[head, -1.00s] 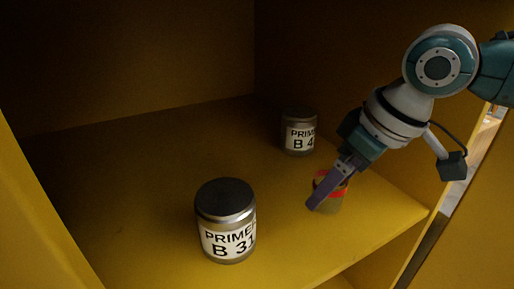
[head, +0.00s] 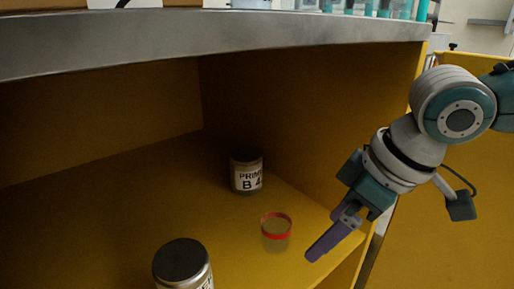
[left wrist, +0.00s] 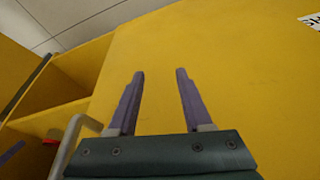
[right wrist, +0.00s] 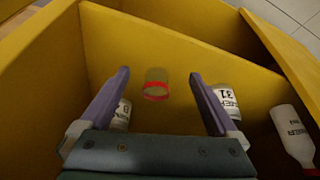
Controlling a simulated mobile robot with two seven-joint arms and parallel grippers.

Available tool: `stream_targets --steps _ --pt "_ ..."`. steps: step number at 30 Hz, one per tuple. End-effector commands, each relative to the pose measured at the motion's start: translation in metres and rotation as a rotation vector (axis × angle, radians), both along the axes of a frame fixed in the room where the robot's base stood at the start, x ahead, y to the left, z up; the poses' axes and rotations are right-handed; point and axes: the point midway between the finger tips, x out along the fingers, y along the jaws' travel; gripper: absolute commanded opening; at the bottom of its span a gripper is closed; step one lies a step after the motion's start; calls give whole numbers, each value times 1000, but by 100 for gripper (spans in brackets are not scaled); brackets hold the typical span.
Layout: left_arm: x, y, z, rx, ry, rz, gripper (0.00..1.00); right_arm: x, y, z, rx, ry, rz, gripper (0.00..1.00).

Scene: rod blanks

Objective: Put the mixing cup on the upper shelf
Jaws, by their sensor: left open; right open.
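The mixing cup (head: 276,236), small and see-through with a red band at its rim, stands upright on a yellow cabinet shelf (head: 110,235). My right gripper (head: 318,248) is open and empty, just right of the cup and apart from it in the head view. In the right wrist view the cup (right wrist: 156,78) shows beyond the gap between the open fingers (right wrist: 158,80). My left gripper (left wrist: 160,75) is open and empty, facing a plain yellow panel (left wrist: 235,65); it is outside the head view.
A primer can (head: 246,175) marked B 4 stands behind the cup. Another primer can (head: 183,262) stands at front left. A grey worktop (head: 220,35) lies above the compartment. The yellow side wall (head: 330,130) is close on the right. A white bottle (right wrist: 290,130) shows in the right wrist view.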

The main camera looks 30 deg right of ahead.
Motion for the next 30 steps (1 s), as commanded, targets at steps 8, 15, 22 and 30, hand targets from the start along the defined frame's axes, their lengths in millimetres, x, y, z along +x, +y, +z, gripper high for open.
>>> stream_targets --steps 8,15,22,30 --pt "0 -2 23 -7 1 5 50 -41 -16 2 -6 3 -3 96" --pt "0 -2 27 -7 2 5 50 -54 -13 -1 5 1 7 96" --pt "0 -1 26 -5 2 4 50 -69 52 -10 45 -19 88 96" --pt "0 0 27 2 2 -1 50 -87 104 6 19 -46 34 96"
